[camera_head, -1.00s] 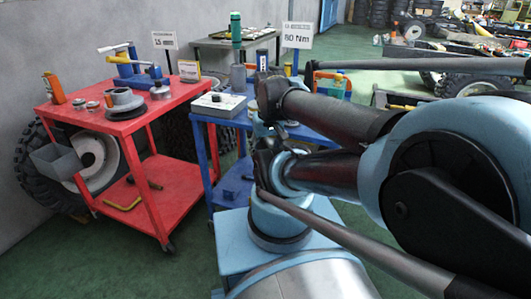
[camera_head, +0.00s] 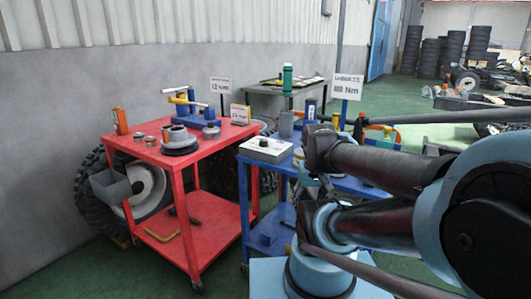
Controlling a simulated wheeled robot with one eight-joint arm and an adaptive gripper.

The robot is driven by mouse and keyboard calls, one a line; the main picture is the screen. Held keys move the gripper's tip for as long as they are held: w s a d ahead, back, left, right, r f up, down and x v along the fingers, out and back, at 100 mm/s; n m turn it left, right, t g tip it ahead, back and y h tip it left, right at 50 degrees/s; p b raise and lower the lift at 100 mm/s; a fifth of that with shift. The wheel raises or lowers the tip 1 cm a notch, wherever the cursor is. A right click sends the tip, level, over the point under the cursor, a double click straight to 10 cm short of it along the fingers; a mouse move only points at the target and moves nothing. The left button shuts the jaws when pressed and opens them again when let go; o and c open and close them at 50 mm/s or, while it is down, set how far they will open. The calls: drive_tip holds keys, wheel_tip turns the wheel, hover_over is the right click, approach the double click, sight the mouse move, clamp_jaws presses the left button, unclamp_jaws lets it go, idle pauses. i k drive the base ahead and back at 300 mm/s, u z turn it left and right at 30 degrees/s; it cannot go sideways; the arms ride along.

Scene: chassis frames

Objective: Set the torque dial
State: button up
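A white box with a black knob on top, which looks like the torque dial (camera_head: 265,149), sits on the near left part of the blue cart (camera_head: 246,200). Its markings are too small to read. A sign (camera_head: 346,87) behind the blue cart seems to read 80 Nm. Another sign (camera_head: 220,86) stands behind the red cart, its number unclear. My arm fills the right side and covers much of the blue cart's right part. The end of my arm (camera_head: 322,165) is dark and crowded by my other links, right of the white box and apart from it in the picture. I cannot make out the fingers.
The red cart (camera_head: 217,148) at left holds a blue vise-like tool (camera_head: 187,107), a grey flanged part (camera_head: 179,138) and an orange-handled item (camera_head: 120,120). A green bottle (camera_head: 287,79) stands behind. Green floor is free at front left.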

sight(263, 142)
drive_tip(key=z, duration=0.7)
drive_tip(key=k, duration=1.15)
drive_tip(key=u, duration=0.75)
drive_tip(key=i, duration=1)
drive_tip(key=z, duration=0.05)
